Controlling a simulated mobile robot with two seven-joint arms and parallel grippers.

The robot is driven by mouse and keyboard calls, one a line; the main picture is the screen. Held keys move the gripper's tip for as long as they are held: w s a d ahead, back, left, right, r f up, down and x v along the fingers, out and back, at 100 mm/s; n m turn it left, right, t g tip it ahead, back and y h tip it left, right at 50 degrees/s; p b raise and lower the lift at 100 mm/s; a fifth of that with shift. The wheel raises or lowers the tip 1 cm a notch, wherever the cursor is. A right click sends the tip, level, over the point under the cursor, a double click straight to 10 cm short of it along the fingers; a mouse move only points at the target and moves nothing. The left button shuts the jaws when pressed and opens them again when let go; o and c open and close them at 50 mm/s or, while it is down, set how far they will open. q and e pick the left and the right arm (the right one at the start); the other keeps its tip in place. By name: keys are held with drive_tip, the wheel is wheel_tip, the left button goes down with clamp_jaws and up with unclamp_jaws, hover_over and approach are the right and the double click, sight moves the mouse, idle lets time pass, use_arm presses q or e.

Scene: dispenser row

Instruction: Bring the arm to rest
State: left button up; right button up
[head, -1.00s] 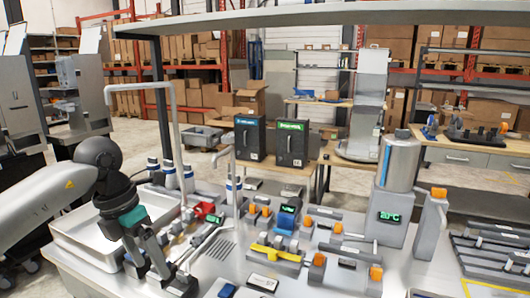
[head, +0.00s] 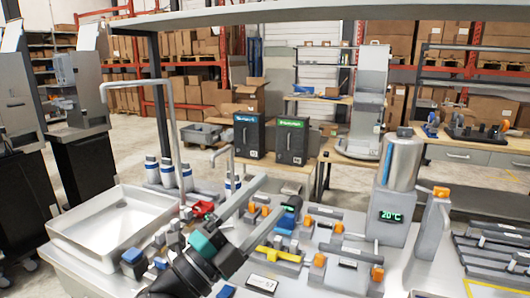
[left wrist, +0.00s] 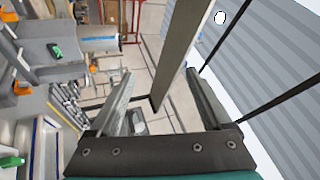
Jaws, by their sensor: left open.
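My left gripper (head: 278,192) is in the lower middle of the head view, over the metal bench. Its two grey fingers reach up and to the right, spread apart with nothing held. In the left wrist view the open fingers (left wrist: 158,76) frame an empty gap, with a grey beam and the pale floor beyond. My left arm comes in from the bottom edge, behind the teal band at the gripper's base. My right gripper is not in either view.
A sink (head: 75,238) is left of the gripper. A yellow-handled valve (head: 278,254) and several orange-knobbed fixtures stand close on its right. A steel cylinder dispenser (head: 400,165) stands farther right. A long overhead shelf (head: 330,14) crosses the top.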

use_arm(q)
drive_tip(key=s+a+f+n+g+y, duration=0.1)
drive_tip(key=s+a+f+n+y, duration=0.1)
drive_tip(key=a+f+n+y, duration=0.7)
drive_tip(key=s+a+f+n+y, duration=0.1)
drive_tip(key=a+f+n+y, duration=0.4)
drive_tip(key=f+n+y, duration=0.45)
drive_tip(key=s+a+f+n+g+h, duration=0.1)
drive_tip(key=s+f+n+g, duration=0.2)
drive_tip(key=s+f+g, duration=0.6)
drive_tip(key=s+a+f+n+g+h, duration=0.15)
drive_tip(key=s+f, duration=0.45)
drive_tip(key=s, duration=0.6)
drive_tip(key=s+f+g+b, duration=0.2)
drive_tip(key=s+f, duration=0.1)
drive_tip(key=f, duration=2.2)
drive_tip(key=s+a+f+g+b, duration=0.1)
drive_tip(key=s+a+f, duration=0.1)
drive_tip(key=s+f, duration=1.1)
drive_tip(key=shift+s+f+y, duration=0.15)
drive_tip(key=shift+s+y, duration=0.15)
drive_tip(key=shift+s, duration=0.55)
